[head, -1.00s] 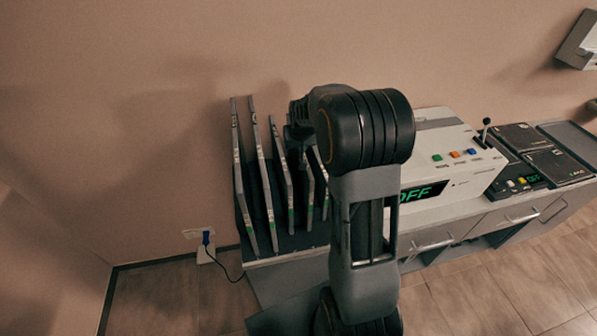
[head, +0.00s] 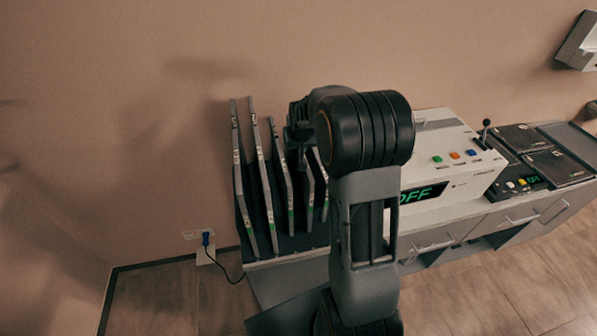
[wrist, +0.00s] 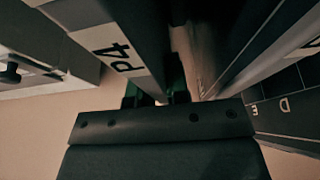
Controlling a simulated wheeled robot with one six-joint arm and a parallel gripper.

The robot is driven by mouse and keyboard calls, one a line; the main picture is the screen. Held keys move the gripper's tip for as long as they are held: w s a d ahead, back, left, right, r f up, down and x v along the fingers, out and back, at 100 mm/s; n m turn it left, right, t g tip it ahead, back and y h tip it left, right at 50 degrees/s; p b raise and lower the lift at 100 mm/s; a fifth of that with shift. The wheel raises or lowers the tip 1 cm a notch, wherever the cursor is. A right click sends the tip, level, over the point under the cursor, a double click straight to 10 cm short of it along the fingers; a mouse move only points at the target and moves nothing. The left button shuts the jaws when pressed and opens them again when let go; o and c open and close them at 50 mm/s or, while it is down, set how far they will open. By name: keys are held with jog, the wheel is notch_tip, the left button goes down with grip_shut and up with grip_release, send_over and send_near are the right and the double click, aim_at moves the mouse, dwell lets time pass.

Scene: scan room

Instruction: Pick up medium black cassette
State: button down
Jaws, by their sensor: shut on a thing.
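Several thin upright cassettes stand side by side in a dark rack (head: 285,243) at the left end of the counter, with pale edges and small labels. My gripper (head: 300,145) is among the tops of the right-hand ones, partly hidden by my arm. In the wrist view my gripper (wrist: 156,93) is shut on a cassette marked P4 (wrist: 124,52), which has a pale edge and dark sides. In the head view I cannot tell which cassette that is, nor whether it is lifted. Its size is unclear.
A pale machine (head: 455,165) with coloured buttons and a display reading OFF stands right of the rack. Beyond it are a small control box with a lever (head: 486,126) and dark flat panels (head: 555,165). Another pale-edged panel (wrist: 270,55) is close on the right.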

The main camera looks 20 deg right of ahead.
jog(key=shift+w+r, duration=0.1)
jog(key=shift+r, duration=0.05)
notch_tip(320, 180, up, 10)
jog(key=shift+f+b, duration=0.1)
jog(key=shift+b, duration=0.5)
notch_tip(320, 180, up, 9)
jog(key=p, duration=0.7)
dwell(0.6)
